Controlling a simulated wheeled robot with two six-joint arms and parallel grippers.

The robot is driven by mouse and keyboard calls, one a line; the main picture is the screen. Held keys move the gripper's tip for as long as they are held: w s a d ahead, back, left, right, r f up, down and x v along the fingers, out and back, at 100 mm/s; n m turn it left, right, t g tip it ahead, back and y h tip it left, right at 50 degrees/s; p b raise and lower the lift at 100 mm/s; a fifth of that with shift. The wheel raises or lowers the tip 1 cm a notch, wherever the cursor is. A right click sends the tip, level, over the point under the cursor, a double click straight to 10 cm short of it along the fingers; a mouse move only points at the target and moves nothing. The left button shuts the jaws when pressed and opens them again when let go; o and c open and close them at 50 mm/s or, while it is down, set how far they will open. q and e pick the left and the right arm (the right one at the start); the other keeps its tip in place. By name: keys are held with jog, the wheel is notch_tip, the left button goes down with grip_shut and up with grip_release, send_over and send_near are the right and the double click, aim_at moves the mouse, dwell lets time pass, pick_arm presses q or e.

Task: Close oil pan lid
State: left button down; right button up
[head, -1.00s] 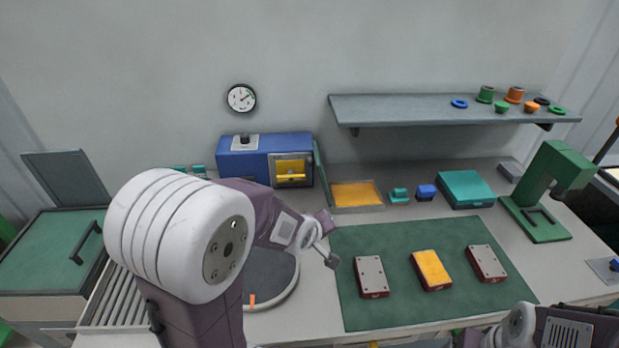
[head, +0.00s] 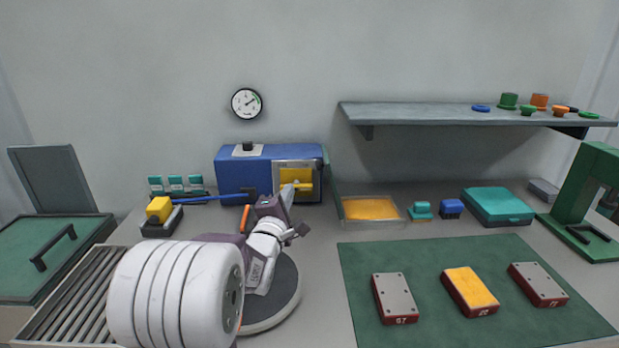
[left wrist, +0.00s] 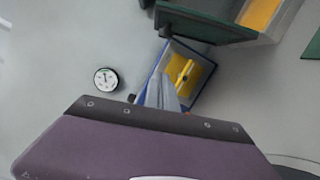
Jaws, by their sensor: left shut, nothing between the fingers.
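The oil pan (head: 345,215) is a shallow grey tray with orange-yellow content, standing right of the blue machine. Its lid (head: 326,176) looks like the thin dark green panel standing upright at the pan's left side, so the pan is open. In the left wrist view the dark green lid (left wrist: 205,24) is near the top, with the pan (left wrist: 285,22) beyond it. My left gripper (head: 288,193) is shut and empty in front of the blue machine, left of the lid and apart from it. It also shows in the left wrist view (left wrist: 160,90).
The blue machine (head: 235,175) has a yellow window with a handle. A round dark turntable (head: 275,295) lies below my left arm. Teal and blue blocks and a teal case (head: 497,205) stand right of the pan. A green mat (head: 440,325) carries three plates. A shelf (head: 440,114) hangs above.

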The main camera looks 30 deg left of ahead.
pick_arm(q)
jog(key=w+r, duration=0.1)
jog(key=w, duration=0.9)
jog(key=shift+d+r, duration=0.2)
jog(key=shift+d, duration=0.2)
jog(key=shift+r, duration=0.1)
